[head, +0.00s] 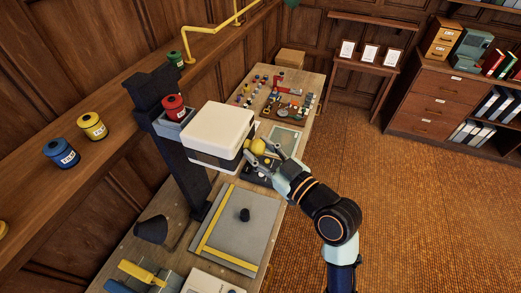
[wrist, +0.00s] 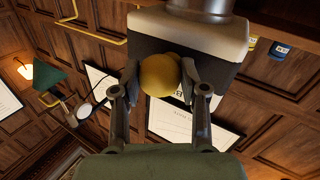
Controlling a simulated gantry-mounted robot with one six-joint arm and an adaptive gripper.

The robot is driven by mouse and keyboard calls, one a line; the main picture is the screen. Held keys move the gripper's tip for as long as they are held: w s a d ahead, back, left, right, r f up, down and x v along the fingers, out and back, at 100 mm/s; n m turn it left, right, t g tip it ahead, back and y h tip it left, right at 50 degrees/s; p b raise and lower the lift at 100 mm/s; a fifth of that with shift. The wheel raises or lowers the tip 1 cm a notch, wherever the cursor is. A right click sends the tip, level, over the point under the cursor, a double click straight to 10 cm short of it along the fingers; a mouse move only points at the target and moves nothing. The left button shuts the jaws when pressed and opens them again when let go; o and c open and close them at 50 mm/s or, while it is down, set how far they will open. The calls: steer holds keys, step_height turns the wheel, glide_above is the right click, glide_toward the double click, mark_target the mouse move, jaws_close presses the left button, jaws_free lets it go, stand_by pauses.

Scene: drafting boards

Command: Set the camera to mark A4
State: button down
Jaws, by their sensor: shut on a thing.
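The camera is most likely the white-topped box (head: 218,125) with a dark lower part, carried on a black upright column (head: 190,178) above a grey board (head: 262,222). A yellow round knob (head: 257,146) sticks out from the box on its right side. My gripper (head: 262,153) is shut on this knob, and in the wrist view the knob (wrist: 159,75) sits between both fingers, against the box (wrist: 222,40). No mark A4 is legible on the column in either view.
A black cylinder (head: 245,215) stands on the grey board beside yellow rules. A dark lamp-like shade (head: 151,229) is at lower left. Small items crowd the far bench. The floor at right is clear.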

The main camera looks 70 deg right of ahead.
step_height(320, 180, down, 12)
steer(key=b, duration=1)
steer(key=shift+b, duration=0.4)
steer(key=c, duration=0.9)
jaws_free()
steer(key=v, duration=1.2)
